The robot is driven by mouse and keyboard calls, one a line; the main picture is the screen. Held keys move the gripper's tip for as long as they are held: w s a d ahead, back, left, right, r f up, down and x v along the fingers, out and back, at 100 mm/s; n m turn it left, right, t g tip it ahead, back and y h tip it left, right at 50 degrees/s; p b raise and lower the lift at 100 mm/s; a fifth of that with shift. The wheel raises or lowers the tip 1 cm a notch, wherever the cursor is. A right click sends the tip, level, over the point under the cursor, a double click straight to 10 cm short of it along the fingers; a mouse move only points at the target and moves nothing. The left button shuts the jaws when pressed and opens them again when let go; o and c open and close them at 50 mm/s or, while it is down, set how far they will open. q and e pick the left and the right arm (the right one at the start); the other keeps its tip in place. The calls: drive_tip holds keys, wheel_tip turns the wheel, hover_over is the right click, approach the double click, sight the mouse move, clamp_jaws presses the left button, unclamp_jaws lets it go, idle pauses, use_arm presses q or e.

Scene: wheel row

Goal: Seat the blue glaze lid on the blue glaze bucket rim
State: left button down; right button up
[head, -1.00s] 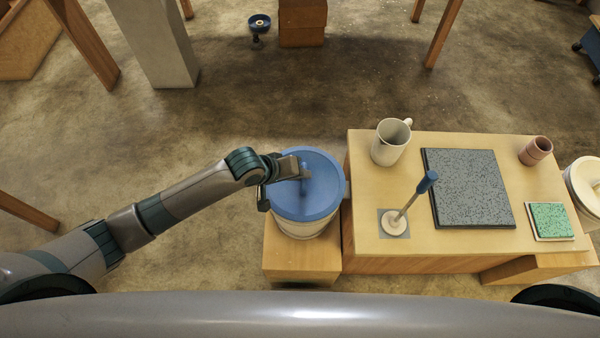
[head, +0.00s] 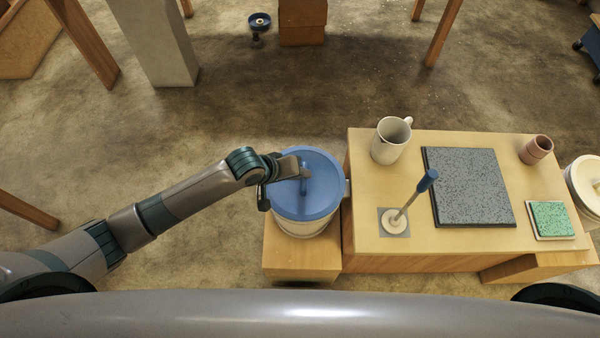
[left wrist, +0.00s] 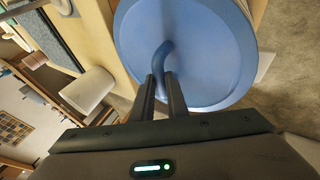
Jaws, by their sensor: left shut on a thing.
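The blue glaze lid (head: 316,203) is a round blue disc with a bent handle on top. It lies over the mouth of the pale blue glaze bucket (head: 303,229), and whether it is fully down on the rim cannot be told. The bucket stands on a low wooden block. My left gripper (head: 303,174) is shut on the lid's handle. In the left wrist view the fingers (left wrist: 167,92) hold the handle, and the lid (left wrist: 215,40) fills the upper middle. My right gripper is not in view.
A pale lidded bucket (head: 584,187) stands at the right edge.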

use_arm(q)
drive_tip(key=shift+r+p, duration=0.1)
drive_tip(key=shift+p, duration=0.3)
drive_tip(key=shift+f, duration=0.55)
idle(1.2)
drive_tip(key=shift+s+f+p, duration=0.1)
drive_tip(key=shift+p, duration=0.4)
idle(0.5)
drive_tip(key=c, duration=1.9)
unclamp_jaws()
drive_tip(key=shift+r, duration=0.25)
drive_tip(key=shift+p+v, duration=1.6)
drive_tip(key=shift+p, duration=0.65)
drive_tip(key=o, duration=0.6)
drive_tip(key=shift+c, duration=0.2)
